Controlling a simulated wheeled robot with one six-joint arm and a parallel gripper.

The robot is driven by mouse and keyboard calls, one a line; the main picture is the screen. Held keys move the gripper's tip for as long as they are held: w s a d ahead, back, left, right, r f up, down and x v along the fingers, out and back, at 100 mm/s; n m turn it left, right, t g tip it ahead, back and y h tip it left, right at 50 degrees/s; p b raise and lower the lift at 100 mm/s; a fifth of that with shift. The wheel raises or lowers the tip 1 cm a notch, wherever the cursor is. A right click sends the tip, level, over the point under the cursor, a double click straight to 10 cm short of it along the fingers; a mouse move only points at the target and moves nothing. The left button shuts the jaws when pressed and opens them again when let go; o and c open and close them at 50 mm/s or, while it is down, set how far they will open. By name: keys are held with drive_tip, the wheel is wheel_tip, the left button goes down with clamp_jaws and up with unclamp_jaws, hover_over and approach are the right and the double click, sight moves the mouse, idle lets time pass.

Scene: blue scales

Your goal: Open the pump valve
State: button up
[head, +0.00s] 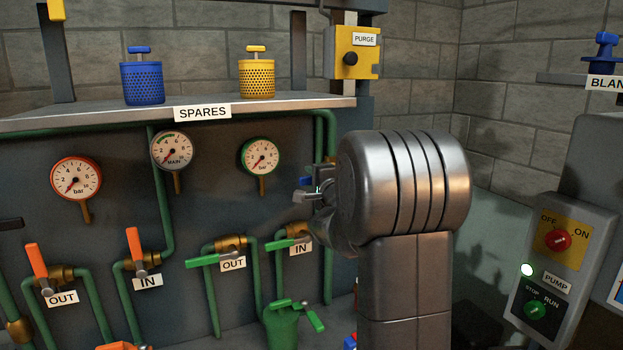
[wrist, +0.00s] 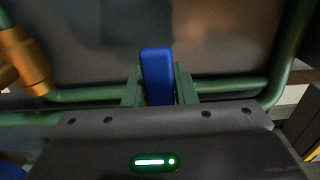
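A blue lever handle (wrist: 157,75) stands upright in the wrist view, between the two fingers of my gripper (wrist: 159,85). The fingers lie close along both sides of the handle, with no clear gap, and appear shut on it. In the head view a small piece of blue (head: 305,181) shows at my gripper (head: 318,195), left of my large grey wrist. My arm hides most of the gripper, the valve body and any label there. The pump panel (head: 560,262) with the PUMP label stands at the right.
Green-handled valves (head: 203,262) and orange-handled valves (head: 36,260) sit on green pipes at left. Several gauges (head: 76,178) hang under the SPARES shelf (head: 120,115). A yellow PURGE box (head: 357,52) is above my wrist.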

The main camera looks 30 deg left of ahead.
clamp_jaws()
drive_tip(key=shift+f, duration=0.1)
drive_tip(key=w+d+f+n+b, duration=0.5)
drive_tip(key=w+f+n+b, duration=0.1)
drive_tip(key=n, duration=1.2)
drive_tip(key=shift+f+b, duration=0.7)
drive_tip(key=shift+f, duration=0.15)
